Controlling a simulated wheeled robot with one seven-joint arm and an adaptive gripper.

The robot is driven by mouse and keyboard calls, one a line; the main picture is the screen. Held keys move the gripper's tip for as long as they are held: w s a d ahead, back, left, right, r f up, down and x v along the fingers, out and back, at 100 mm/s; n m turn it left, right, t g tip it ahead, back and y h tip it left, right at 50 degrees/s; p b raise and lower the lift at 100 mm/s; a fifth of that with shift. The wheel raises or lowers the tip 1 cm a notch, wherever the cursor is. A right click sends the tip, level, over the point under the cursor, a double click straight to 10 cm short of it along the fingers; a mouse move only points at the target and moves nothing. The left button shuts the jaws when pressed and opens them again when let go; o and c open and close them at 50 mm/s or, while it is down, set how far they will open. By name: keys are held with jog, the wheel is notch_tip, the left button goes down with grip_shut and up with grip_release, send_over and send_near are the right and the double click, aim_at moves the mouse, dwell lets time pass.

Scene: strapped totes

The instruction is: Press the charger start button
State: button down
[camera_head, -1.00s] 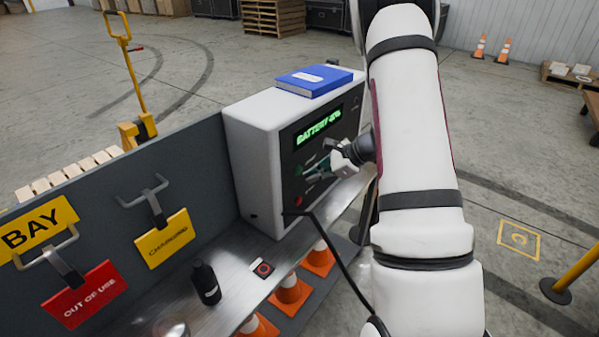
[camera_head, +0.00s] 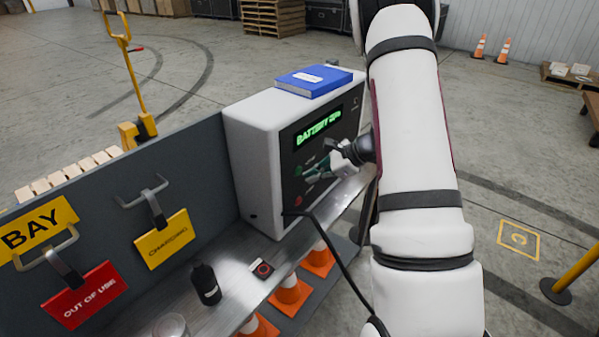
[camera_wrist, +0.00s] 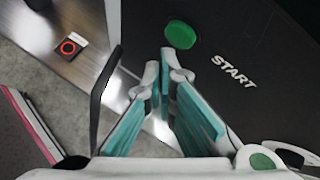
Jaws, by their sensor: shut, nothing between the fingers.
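The charger (camera_head: 258,160) is a white box with a dark front panel and a green lit display (camera_head: 319,128) reading "BATTERY" and a blurred figure. The round green start button (camera_head: 298,171) is on the panel. In the wrist view the green button (camera_wrist: 180,34) shows just beyond the fingertips, beside the white word START. My gripper (camera_head: 312,173) is shut and empty, with teal finger pads, close in front of the panel. In the wrist view its fingertips (camera_wrist: 165,62) appear just below the button; I see no clear contact. A red button (camera_head: 297,198) lies below the green one.
A blue book (camera_head: 314,80) lies on the charger. A black bottle (camera_head: 206,284) and a small block with a red ring (camera_head: 262,268) stand on the metal shelf. A black cable (camera_head: 335,255) hangs in front. Orange cones (camera_head: 289,290) are below. Signs hang on the grey board (camera_head: 110,190).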

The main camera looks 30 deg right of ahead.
jog(key=shift+w, duration=0.1)
jog(key=shift+w+a, duration=0.15)
jog(key=shift+w, duration=0.15)
jog(key=shift+w+a+b, duration=0.15)
jog(key=shift+w+b, duration=0.2)
jog(key=shift+b, duration=0.1)
dwell(0.7)
jog(key=shift+s, duration=0.1)
dwell(0.4)
jog(key=shift+s+d, duration=0.25)
jog(key=shift+s, duration=0.4)
jog(key=s, duration=0.1)
jog(key=s+d, duration=0.1)
jog(key=s, duration=0.2)
jog(key=shift+s+d, duration=0.35)
jog(key=shift+d, duration=0.05)
jog(key=shift+a+r, duration=0.1)
